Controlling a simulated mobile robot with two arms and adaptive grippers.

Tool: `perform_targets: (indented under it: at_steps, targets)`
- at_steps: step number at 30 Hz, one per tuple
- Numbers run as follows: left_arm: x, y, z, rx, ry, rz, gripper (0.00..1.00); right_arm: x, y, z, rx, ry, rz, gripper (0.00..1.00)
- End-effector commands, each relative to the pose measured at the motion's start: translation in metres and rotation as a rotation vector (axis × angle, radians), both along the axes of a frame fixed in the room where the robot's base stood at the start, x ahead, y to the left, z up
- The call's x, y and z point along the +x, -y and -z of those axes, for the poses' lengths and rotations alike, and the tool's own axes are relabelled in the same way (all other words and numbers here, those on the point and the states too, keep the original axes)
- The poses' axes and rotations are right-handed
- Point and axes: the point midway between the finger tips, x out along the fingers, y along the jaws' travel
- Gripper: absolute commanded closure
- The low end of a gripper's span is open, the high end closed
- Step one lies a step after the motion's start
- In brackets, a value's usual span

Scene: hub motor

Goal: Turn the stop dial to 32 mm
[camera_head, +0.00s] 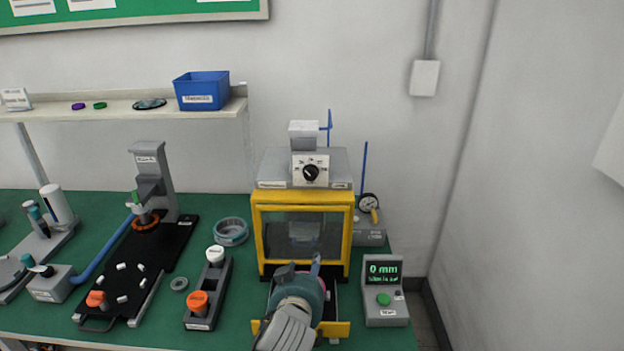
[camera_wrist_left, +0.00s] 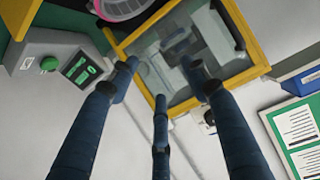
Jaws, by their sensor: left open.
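The stop dial (camera_head: 311,172) is a black knob on a white scale plate, on the grey head of the yellow-framed press (camera_head: 258,235). Its exact setting is too small to read. The display box (camera_head: 384,295) to the right of the press reads "0 mm" in green. My left gripper (camera_head: 300,268) is in front of the press, below the dial and apart from it. In the left wrist view its dark blue fingers (camera_wrist_left: 162,80) are spread with nothing between them, facing the press window (camera_wrist_left: 180,60). My right gripper is out of view.
A pulled-out drawer (camera_head: 337,328) with a pink-rimmed part (camera_wrist_left: 120,6) is under my left gripper. A blue rod (camera_head: 330,125) stands above the press head. A gauge (camera_head: 369,204) is behind at right. A blue bin (camera_head: 202,90) is on the shelf.

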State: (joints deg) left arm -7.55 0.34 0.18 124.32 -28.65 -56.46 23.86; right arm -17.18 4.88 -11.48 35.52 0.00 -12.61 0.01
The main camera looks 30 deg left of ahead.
Motion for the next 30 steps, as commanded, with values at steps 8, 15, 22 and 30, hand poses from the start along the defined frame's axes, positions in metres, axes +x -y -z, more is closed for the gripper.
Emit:
perform_targets:
  at_steps: [8, 15, 22, 30]
  targets:
    - [0.056, -0.038, -0.137, 0.049, 0.400, -0.120, 0.53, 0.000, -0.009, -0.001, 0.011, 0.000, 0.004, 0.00]
    - [0.074, -0.050, -0.154, 0.061, 0.441, -0.128, 0.53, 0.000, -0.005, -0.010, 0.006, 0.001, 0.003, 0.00]
    - [0.112, -0.073, -0.155, 0.062, 0.439, -0.127, 0.53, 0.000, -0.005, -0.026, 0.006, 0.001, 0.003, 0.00]
    - [0.145, -0.093, -0.152, 0.059, 0.438, -0.126, 0.53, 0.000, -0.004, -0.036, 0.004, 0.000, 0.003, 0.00]
